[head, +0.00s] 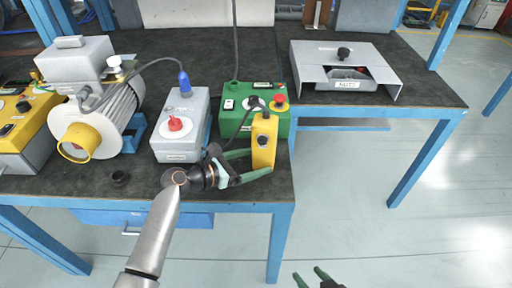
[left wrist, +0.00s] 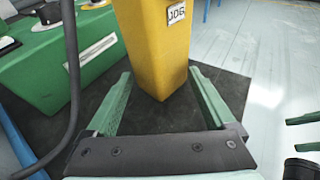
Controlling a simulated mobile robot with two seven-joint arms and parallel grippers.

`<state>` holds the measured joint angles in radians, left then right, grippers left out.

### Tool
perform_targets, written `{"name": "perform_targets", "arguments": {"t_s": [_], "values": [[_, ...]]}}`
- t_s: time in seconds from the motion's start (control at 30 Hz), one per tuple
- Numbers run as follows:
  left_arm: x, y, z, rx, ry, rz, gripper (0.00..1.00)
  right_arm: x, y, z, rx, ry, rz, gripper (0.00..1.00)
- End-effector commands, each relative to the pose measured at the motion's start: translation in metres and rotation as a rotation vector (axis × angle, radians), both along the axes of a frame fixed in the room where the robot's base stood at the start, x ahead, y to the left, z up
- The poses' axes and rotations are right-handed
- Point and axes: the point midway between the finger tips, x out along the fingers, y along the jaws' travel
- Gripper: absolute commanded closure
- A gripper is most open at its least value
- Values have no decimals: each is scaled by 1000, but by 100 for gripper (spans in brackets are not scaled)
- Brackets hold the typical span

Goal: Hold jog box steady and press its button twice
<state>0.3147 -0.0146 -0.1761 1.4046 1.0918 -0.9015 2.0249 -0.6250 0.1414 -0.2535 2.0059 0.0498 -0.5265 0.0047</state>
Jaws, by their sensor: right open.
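The yellow jog box (head: 264,153) stands upright near the front edge of the bench, in front of a green box. It has a round dark button (head: 263,141) on its face. In the left wrist view the jog box (left wrist: 155,45) fills the top middle and bears a JOG label (left wrist: 176,13). My left gripper (head: 261,162) has its green fingers on either side of the jog box's lower part. Whether both fingers press on it cannot be told. My right gripper (head: 309,277) is open and empty, low in the head view, in front of the bench.
The green box (head: 232,122) with a red button stands just behind the jog box. A grey box with a red knob (head: 181,137) and a motor (head: 110,115) stand left. A grey metal cover (head: 347,64) is at the back right.

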Motion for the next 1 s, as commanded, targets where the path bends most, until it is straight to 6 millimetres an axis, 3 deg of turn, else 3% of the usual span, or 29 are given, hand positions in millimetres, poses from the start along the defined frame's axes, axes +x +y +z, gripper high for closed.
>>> {"name": "perform_targets", "arguments": {"t_s": [0.13,0.9,1.0], "values": [[0,-1,-1,0,1,-2,13,-2,-1,-2,-1,5,0,40],[0,0,0,1,1,-1,99,-3,-1,-3,-2,8,-1,40],[0,0,0,1,1,-1,100,-3,-1,-3,-2,8,-1,40]]}}
